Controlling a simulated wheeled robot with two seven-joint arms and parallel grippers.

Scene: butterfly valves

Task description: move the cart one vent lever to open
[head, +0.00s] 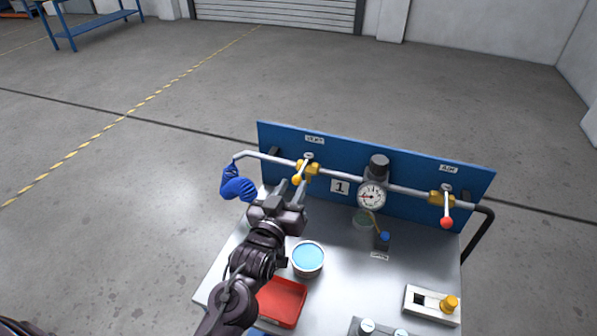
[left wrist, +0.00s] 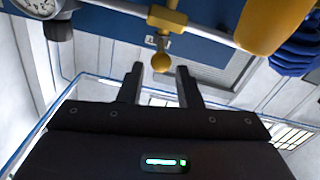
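The cart (head: 225,275) carries a blue back panel (head: 410,165) marked 1. A pale pipe (head: 340,176) runs along it. The left valve has a lever with a yellow knob (head: 297,180), pointing down across the pipe under a small label (head: 315,139) too small to read surely. My left gripper (head: 291,188) is just in front of this knob. In the left wrist view the knob (left wrist: 161,62) shows between and beyond the open fingertips (left wrist: 159,75); contact cannot be told. The right valve has a red-knobbed lever (head: 447,222), also crosswise. My right gripper is out of view.
A round gauge (head: 371,197) sits mid-pipe. A blue bulb-like thing (head: 236,185) hangs at the pipe's left end. On the cart top are a bucket of blue liquid (head: 308,257), a red tray (head: 282,303) and a white box with a yellow knob (head: 430,303).

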